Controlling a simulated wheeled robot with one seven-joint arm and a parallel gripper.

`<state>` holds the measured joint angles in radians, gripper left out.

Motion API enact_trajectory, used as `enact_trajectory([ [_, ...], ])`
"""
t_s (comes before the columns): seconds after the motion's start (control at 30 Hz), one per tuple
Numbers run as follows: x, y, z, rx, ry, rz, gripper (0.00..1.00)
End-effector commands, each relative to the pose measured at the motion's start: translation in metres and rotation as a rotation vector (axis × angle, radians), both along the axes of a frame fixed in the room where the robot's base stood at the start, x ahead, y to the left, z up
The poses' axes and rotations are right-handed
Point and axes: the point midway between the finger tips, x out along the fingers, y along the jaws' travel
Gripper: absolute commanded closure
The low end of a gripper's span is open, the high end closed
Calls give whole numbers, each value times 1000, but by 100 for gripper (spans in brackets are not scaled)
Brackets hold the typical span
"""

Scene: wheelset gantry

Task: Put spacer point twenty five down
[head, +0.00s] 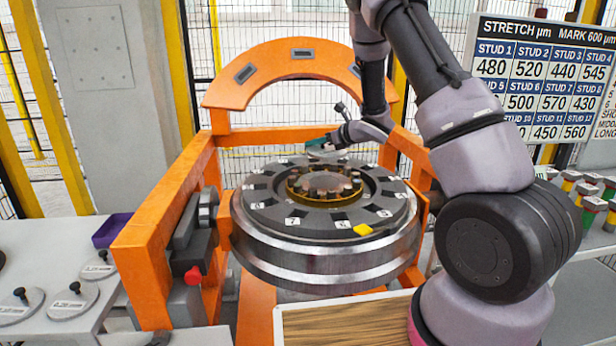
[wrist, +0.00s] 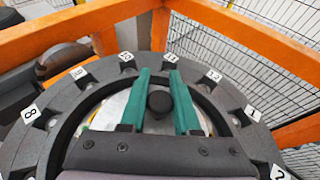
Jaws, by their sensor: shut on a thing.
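My gripper (head: 322,145) is over the far part of the wheelset's top. In the wrist view its green fingers (wrist: 159,88) are shut on the black knob (wrist: 160,103) of a pale silvery disc, the spacer (wrist: 150,122). The spacer's label is hidden, so I cannot read its size. The spacer is over the wheelset's hub area, inside the dark ring (wrist: 70,85) with number tags. I cannot tell whether it touches the hub. Other knobbed spacer discs (head: 72,300) lie on the left table; their labels are too small to read.
The wheelset (head: 325,265) sits in an orange gantry frame (head: 155,245) with an arch (head: 300,62) behind. A purple tray (head: 110,230) is on the left table. A yellow piece (head: 363,229) lies on the ring's front. A stretch board (head: 540,75) and coloured cylinders (head: 588,215) are at right.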

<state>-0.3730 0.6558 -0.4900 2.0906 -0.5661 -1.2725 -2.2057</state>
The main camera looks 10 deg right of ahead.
Motion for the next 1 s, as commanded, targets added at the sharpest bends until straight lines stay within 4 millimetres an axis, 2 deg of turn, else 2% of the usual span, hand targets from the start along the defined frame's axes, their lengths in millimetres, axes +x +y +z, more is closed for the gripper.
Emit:
enact_trajectory([
  [0.3,0,0,-52,-1,3,1,100],
  [0.53,0,0,-70,0,0,1,100],
  [0.7,0,0,-95,0,2,1,100],
  [1.0,0,0,-99,-1,-1,0,100],
])
